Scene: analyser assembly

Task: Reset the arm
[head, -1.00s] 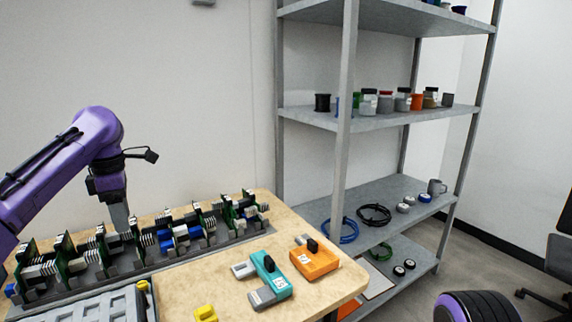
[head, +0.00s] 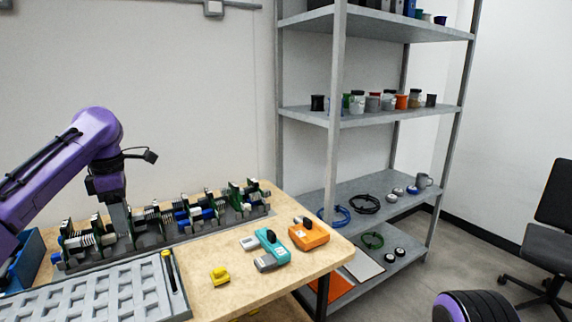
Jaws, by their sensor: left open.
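My left arm, purple, comes in from the left in the head view. Its left gripper (head: 119,217) points down over the row of green circuit boards, at the back of the wooden table. The gripper's fingertips are small here and partly merge with the boards behind; nothing is seen held in it. My right gripper is not in view; only a dark and purple part of my right arm shows at the bottom right.
The wooden table (head: 222,298) bears a grey tray (head: 95,291), a teal device (head: 270,247), an orange device (head: 308,235) and a yellow piece (head: 220,276). A grey metal shelf (head: 385,187) stands right of the table. An office chair (head: 549,232) stands at the far right.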

